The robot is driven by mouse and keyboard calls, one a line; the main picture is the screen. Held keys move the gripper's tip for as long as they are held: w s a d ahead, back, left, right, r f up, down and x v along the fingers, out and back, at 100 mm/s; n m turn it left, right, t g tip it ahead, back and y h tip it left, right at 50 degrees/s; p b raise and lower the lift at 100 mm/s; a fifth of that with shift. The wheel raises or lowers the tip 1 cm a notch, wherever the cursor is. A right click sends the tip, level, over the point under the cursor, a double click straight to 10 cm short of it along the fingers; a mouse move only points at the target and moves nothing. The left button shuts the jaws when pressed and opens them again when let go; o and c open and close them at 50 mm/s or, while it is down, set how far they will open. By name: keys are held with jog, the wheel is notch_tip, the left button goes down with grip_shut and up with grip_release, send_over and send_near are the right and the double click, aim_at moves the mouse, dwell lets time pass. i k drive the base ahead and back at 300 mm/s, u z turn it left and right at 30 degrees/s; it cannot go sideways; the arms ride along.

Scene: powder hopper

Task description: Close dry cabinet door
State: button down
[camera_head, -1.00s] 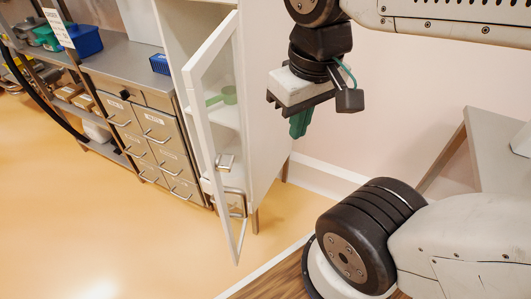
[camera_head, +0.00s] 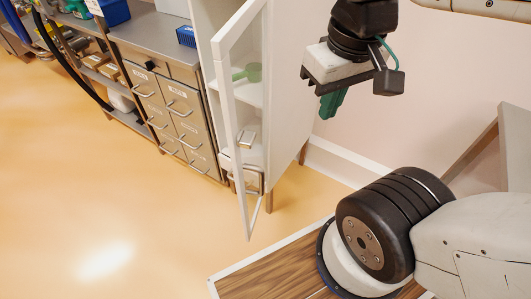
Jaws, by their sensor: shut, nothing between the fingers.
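The dry cabinet (camera_head: 293,80) is tall and white and stands in the middle of the view. Its white-framed glass door (camera_head: 222,100) stands open, swung out toward the lower left. Through the glass and the opening I see a green scoop (camera_head: 247,73) on a shelf and metal-framed items (camera_head: 245,139) lower down. My gripper (camera_head: 329,104), with green fingers, points down to the right of the cabinet. It is shut and empty, and it appears apart from the door and the cabinet.
A steel bench with labelled drawers (camera_head: 178,115) stands left of the cabinet, with a blue basket (camera_head: 186,36) and a blue bin (camera_head: 112,12) on top. A grey table (camera_head: 515,135) is at the right. The orange floor (camera_head: 100,200) in front of the bench is clear.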

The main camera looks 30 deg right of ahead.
aim_at(224, 40)
jog(key=u, duration=0.45)
jog(key=k, duration=1.15)
jog(key=z, duration=0.3)
jog(key=i, duration=0.65)
jog(key=z, duration=0.25)
